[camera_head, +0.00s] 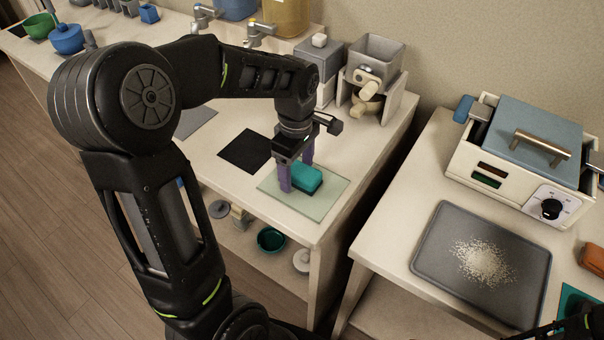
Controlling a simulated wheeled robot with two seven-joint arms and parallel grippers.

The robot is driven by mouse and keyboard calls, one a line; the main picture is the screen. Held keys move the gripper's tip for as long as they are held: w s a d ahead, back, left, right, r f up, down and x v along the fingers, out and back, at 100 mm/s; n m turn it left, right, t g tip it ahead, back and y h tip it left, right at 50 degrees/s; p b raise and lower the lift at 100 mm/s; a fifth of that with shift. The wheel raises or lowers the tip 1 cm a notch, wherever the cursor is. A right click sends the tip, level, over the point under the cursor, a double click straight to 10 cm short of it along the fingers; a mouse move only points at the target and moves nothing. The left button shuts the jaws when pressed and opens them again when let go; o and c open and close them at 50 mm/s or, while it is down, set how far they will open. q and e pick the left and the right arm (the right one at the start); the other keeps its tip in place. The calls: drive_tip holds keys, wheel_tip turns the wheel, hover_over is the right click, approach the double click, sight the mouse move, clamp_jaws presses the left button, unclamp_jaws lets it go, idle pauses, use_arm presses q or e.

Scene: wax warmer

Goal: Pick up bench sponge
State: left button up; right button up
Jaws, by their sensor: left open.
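The bench sponge (307,179) is a teal block with a darker underside. It lies on a pale green glass mat (322,203) near the front corner of the left bench. My left gripper (297,178) points down over the mat with its two purple fingers apart, one on the near left side of the sponge and one behind it. I cannot tell whether the fingers touch the sponge. Part of my right arm (570,328) shows at the bottom right corner, but its fingers are not visible.
A black mat (246,151) lies left of the glass mat. A grey hopper device (375,75) stands behind. A gap separates the benches. The right bench holds a grey tray (437,276) with pale grains and a blue-lidded wax warmer (520,135).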

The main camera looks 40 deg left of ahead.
use_arm(q)
drive_tip(key=shift+c, duration=0.3)
drive_tip(key=c, duration=1.3)
